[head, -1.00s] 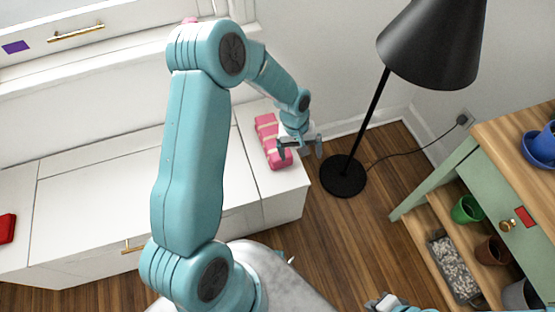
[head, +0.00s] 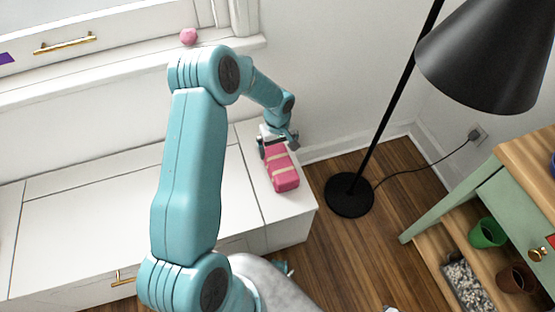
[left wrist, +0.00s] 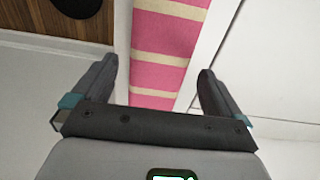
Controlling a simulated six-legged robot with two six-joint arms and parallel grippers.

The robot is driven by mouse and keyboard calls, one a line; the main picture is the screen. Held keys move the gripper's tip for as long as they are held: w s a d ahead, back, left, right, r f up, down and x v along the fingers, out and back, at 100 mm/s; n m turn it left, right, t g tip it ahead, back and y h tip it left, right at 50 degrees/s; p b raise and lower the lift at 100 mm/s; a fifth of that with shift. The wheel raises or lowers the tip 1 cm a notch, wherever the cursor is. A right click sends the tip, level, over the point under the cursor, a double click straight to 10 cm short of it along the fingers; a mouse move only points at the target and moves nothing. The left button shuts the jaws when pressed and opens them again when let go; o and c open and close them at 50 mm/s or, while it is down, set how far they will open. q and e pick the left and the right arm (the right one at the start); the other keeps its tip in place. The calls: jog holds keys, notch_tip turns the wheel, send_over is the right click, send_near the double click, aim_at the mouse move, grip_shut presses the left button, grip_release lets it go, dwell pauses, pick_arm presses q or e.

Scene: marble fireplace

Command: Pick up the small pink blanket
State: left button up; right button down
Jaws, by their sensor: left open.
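The small pink blanket (head: 284,179), a folded bundle with pale cream stripes, lies on the right end of the white bench (head: 95,210). My left gripper (head: 278,147) is over the blanket's far end, with one finger to each side. In the left wrist view, the blanket (left wrist: 165,38) runs between the spread fingers of my left gripper (left wrist: 155,75). The gripper is open and holds nothing. I cannot tell how high the fingertips are. My right gripper is not clearly in view.
A black floor lamp (head: 348,196) stands right of the bench, its shade (head: 490,60) high at right. A green desk (head: 470,195) with pots below is further right. A pink ball (head: 188,36) sits on the window ledge. Wood floor lies between.

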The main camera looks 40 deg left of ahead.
aim_at(278, 154)
pick_arm(q)
notch_tip(278, 154, down, 4)
jog(key=shift+w+f, duration=0.1)
jog(key=shift+f, duration=0.05)
jog(key=c, duration=0.9)
